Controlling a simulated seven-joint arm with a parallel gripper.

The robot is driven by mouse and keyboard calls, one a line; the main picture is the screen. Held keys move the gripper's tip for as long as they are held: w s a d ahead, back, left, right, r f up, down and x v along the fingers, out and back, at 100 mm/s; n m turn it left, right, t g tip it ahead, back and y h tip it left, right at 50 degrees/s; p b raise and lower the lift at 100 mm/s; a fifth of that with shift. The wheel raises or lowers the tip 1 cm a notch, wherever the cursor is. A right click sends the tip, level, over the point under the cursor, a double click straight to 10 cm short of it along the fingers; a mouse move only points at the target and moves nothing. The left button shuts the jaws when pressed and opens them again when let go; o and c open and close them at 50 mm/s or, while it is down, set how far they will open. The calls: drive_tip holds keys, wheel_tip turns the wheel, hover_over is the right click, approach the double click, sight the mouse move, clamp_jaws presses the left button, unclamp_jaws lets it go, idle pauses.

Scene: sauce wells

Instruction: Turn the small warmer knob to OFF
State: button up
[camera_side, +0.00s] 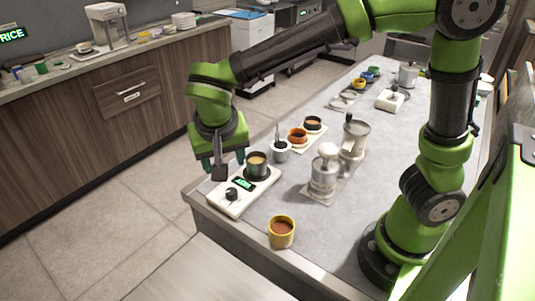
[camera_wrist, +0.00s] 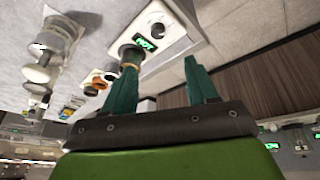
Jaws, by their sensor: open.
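The small warmer (camera_side: 262,191) is a white slab near the table's left corner, with a black round knob (camera_side: 232,194) at its front end. Its green-lit display (camera_side: 243,183) reads HOT in the wrist view (camera_wrist: 146,43). A dark pot (camera_side: 257,167) with tan contents stands on the warmer's rear part. My gripper (camera_side: 222,168) is open and empty, above and beside the warmer, apart from the knob. In the wrist view the knob (camera_wrist: 157,29) lies beyond the fingertips, and the left finger partly covers the pot.
A yellow cup (camera_side: 282,232) with red-brown contents stands at the table's front edge. A metal grinder (camera_side: 353,142), a silver pot (camera_side: 323,176) and small cups (camera_side: 297,135) stand behind and to the right. Open floor lies left of the table.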

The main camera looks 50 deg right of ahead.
drive_tip(key=m, duration=0.1)
approach(231, 191)
drive_tip(key=x, duration=0.8)
drive_tip(key=shift+w+d+f, duration=0.1)
drive_tip(key=shift+f, duration=0.2)
drive_tip(key=shift+c, duration=0.3)
drive_tip(key=c, duration=1)
